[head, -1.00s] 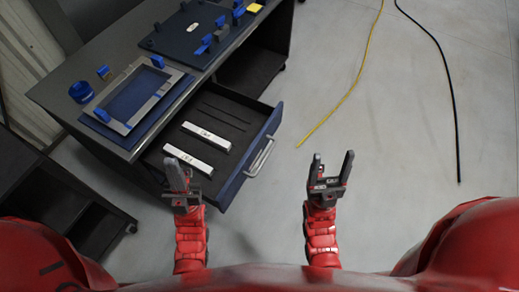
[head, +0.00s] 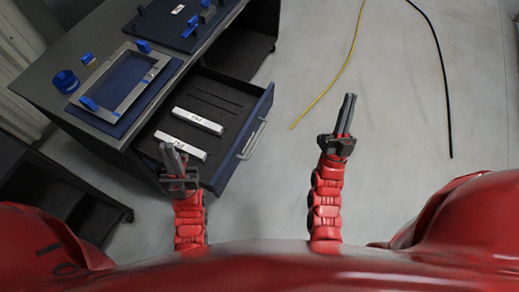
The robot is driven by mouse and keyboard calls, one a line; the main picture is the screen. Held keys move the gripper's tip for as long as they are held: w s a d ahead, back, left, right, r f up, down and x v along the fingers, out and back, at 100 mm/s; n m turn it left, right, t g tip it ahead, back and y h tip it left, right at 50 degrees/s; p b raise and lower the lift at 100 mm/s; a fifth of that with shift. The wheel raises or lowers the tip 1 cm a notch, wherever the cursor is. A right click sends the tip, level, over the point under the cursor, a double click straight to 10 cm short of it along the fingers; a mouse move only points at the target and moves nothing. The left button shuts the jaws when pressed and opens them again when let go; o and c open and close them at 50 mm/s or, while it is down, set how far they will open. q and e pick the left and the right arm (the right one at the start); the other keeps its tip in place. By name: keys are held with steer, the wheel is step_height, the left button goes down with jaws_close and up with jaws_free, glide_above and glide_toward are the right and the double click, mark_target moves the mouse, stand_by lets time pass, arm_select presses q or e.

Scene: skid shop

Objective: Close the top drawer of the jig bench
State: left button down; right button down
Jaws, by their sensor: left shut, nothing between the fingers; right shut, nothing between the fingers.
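The jig bench (head: 50,72) stands at the upper left, with its top drawer (head: 228,150) pulled open. The drawer has a dark blue front and a silver bar handle (head: 252,139). Two white bars (head: 181,146) and thin dark slots lie in the drawer. My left gripper (head: 174,152) is shut and empty; in the picture it overlaps the drawer's near left corner, and I cannot tell whether it touches it. My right gripper (head: 346,112) is shut and empty over the floor, to the right of the handle and apart from it.
On the bench top are a grey frame on a blue plate (head: 142,104), blue parts (head: 66,82) and a dark fixture board (head: 172,22). A dark shelf unit (head: 62,188) stands at the left. A yellow cable (head: 334,79) and a black cable (head: 441,68) lie on the otherwise clear floor.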

steer(key=w+d+f+m+g+b, duration=0.2)
steer(key=w+d+f+m+g, duration=0.7)
steer(key=f, duration=0.3)
steer(key=w+f+m+g+y+b, duration=0.1)
steer(key=w+f+m+g+y, duration=0.3)
steer(key=f, duration=0.7)
steer(key=s+a+f+m+g+y+b, duration=0.1)
steer(key=a+f+m+g+y+b, duration=0.15)
steer(key=a+f+y, duration=0.45)
steer(key=s+a+g+y, duration=0.6)
steer(key=s+a+g, duration=0.1)
steer(key=s+a, duration=0.45)
steer(key=a+r+x, duration=0.1)
steer(key=x, duration=1.1)
steer(key=shift+w+r+p, duration=0.3)
steer(key=shift+w, duration=0.1)
